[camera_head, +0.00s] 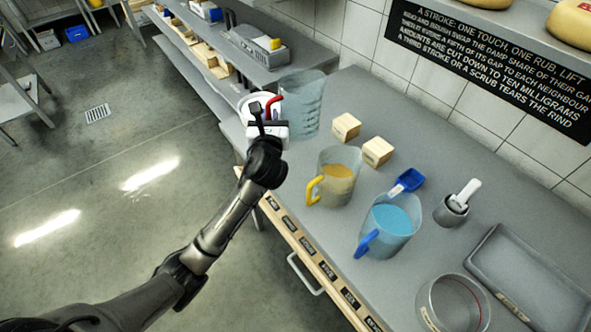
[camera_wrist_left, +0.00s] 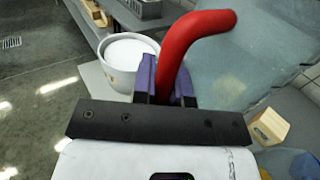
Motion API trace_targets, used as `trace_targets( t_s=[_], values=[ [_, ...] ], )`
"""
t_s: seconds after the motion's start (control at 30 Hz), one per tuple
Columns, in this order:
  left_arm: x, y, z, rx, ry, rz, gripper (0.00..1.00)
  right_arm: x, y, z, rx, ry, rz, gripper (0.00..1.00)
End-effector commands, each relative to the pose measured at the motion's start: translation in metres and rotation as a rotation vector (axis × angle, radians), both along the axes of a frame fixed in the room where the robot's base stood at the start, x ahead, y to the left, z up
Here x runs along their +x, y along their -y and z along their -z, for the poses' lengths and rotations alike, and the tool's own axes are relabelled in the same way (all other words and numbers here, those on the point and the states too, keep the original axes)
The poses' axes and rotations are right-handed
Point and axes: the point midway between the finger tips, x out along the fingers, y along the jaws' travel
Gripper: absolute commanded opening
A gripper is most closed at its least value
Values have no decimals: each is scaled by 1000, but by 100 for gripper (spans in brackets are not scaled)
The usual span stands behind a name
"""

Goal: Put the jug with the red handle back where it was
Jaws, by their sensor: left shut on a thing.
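The jug with the red handle is a large, clear, empty-looking jug (camera_head: 304,98) at the far left end of the counter. Its red handle (camera_head: 273,103) faces left, toward my arm. My left gripper (camera_head: 266,112) is shut on that handle. In the left wrist view the red handle (camera_wrist_left: 200,40) rises from between the purple-padded fingers (camera_wrist_left: 165,82), and the clear jug wall (camera_wrist_left: 240,65) is to the right. The jug looks upright; I cannot tell whether its base touches the counter. My right gripper is not in view.
A white tub (camera_wrist_left: 128,62) stands just beyond the fingers. Two wooden blocks (camera_head: 346,126) (camera_head: 377,151), a yellow-handled jug (camera_head: 335,178) and a blue-handled jug (camera_head: 389,226) stand on the counter (camera_head: 432,170). A blue scoop (camera_head: 408,181), metal cup (camera_head: 452,209) and tray (camera_head: 520,285) are farther right.

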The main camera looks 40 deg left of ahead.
Motion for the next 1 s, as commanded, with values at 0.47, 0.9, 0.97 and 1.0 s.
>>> trace_targets(
  t_s=[0.47,0.9,0.97,1.0],
  values=[
    [2,-15,60,-2,0,-44,0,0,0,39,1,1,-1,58],
    [2,-15,106,-1,-1,-45,0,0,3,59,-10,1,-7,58],
    [2,-15,115,-1,-1,-44,0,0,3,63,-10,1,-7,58],
    [2,-15,121,-1,-1,-44,0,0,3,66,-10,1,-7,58]
  ],
)
